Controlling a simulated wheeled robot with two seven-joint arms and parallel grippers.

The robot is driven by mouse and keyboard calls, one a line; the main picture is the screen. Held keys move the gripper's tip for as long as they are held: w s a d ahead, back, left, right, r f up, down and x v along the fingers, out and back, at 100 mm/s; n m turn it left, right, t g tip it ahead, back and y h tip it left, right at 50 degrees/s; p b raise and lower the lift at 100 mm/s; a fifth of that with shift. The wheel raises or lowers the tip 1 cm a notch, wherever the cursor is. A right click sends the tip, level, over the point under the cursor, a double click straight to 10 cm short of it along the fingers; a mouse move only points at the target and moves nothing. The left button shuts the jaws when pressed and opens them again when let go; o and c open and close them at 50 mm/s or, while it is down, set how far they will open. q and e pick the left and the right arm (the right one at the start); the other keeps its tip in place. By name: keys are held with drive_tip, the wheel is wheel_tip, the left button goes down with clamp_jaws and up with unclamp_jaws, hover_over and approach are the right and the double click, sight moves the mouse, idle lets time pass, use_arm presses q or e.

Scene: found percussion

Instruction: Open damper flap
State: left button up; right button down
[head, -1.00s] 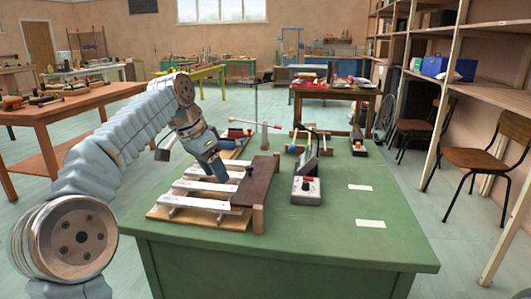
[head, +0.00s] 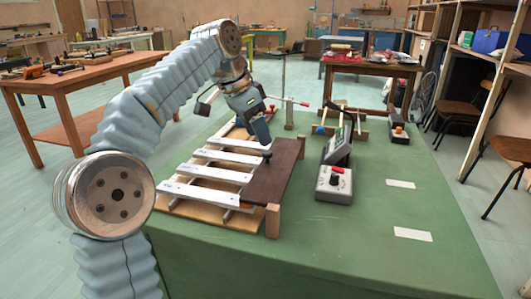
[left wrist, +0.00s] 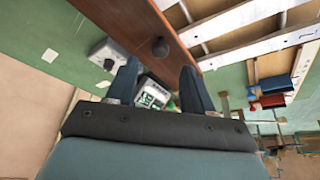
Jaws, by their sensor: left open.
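The damper flap (head: 272,183) is a dark brown wooden board lying across the right ends of the white metal bars (head: 210,173). It appears closed down over them. Its small dark knob (head: 267,156) stands at the far part of the board. In the left wrist view the flap (left wrist: 128,28) crosses the picture diagonally, and the knob (left wrist: 160,47) shows beyond the fingertips, roughly midway between them. My left gripper (head: 264,143) is open and empty, close to the knob; contact cannot be told. The left wrist view shows its two fingers (left wrist: 160,84) apart. My right gripper is not in view.
A grey box with a red switch and dial (head: 334,184) stands right of the flap, with a dark-screened device (head: 338,148) behind it. A red-tipped mallet (head: 299,103) is behind the instrument. White cards (head: 412,234) lie on the green table, whose right front is clear.

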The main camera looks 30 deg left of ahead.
sight(267, 152)
use_arm(q)
drive_tip(key=b+x, duration=0.1)
drive_tip(key=x, duration=0.4)
drive_tip(key=shift+f, duration=0.2)
clamp_jaws()
